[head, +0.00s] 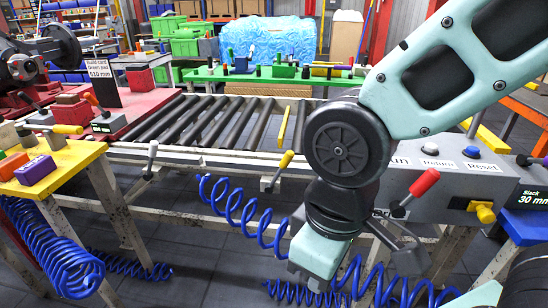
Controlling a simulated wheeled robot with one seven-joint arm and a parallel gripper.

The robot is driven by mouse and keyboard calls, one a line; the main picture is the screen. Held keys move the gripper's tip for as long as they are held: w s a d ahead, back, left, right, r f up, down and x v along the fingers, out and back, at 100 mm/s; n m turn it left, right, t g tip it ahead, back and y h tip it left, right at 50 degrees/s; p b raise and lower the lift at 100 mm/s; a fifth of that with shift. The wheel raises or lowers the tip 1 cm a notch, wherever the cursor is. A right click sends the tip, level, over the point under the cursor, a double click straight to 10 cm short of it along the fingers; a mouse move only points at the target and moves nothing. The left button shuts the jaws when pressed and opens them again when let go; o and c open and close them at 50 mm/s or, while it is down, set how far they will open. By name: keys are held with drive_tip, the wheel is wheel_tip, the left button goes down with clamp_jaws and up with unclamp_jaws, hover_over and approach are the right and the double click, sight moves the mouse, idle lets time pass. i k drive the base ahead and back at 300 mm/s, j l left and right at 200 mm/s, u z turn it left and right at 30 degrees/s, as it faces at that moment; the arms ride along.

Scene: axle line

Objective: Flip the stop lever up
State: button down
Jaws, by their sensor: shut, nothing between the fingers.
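No label reading "stop" shows, so I cannot tell which lever is the stop lever. A yellow-handled lever (281,170) on the conveyor's front rail tilts up to the right. A white-handled lever (152,156) stands upright farther left on that rail. A red-handled lever (418,188) on the grey control box's front points up to the right. My gripper (306,276) hangs low in front of the conveyor, below and right of the yellow-handled lever and left of the red-handled one. It is shut and empty, apart from all three levers. My arm hides part of the box front.
The roller conveyor (203,156) spans the middle. Blue coiled hoses (245,215) hang below it near my gripper. A yellow table (62,181) stands left; a green bench (225,76) is behind.

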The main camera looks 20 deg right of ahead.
sight(289, 155)
drive_tip(key=i+j+z, duration=0.1)
drive_tip(key=j, duration=0.2)
drive_tip(key=i+j, duration=0.15)
drive_tip(key=j, duration=0.2)
drive_tip(key=i+j+z, duration=0.15)
drive_tip(key=j, duration=0.2)
drive_tip(key=j+z, duration=0.1)
drive_tip(key=j, duration=0.25)
